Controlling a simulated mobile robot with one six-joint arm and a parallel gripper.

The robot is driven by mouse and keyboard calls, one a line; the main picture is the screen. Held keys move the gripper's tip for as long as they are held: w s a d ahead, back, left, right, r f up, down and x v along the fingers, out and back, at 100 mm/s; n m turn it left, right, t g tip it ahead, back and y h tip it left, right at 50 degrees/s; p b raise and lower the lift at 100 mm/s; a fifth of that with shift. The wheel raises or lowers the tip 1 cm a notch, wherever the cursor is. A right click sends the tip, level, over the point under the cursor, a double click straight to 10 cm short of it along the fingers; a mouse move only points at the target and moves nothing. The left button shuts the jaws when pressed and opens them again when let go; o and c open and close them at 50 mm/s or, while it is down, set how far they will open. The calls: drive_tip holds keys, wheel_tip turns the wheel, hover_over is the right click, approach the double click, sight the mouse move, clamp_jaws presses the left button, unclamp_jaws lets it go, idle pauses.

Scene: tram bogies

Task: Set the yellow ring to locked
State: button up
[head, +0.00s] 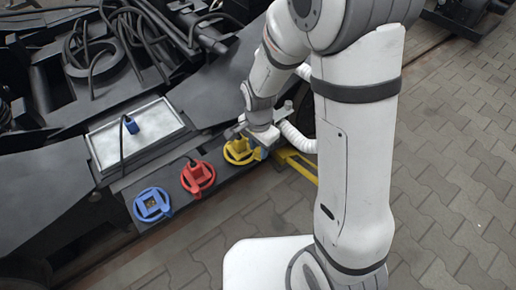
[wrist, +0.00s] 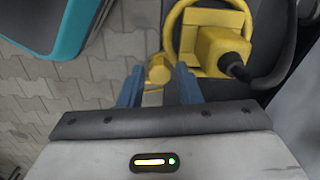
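The yellow ring (head: 232,158) sits on the dark beam as the rightmost of three coloured rings, and its handle side is partly hidden by my gripper in the head view. In the wrist view the yellow ring (wrist: 169,37) surrounds a yellow plug (wrist: 215,50) with a black cable. A round yellow knob (wrist: 160,70), which looks like the ring's handle end, shows between my fingertips. My gripper (wrist: 159,70) is open, with a visible gap on both sides of the knob. In the head view my gripper (head: 262,147) is at the ring's right side.
A red ring (head: 184,180) with a plug and a blue ring (head: 138,210) lie to the left along the beam. A yellow frame (head: 298,165) is to the right. Paved floor is open in front.

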clamp_jaws()
idle(0.3)
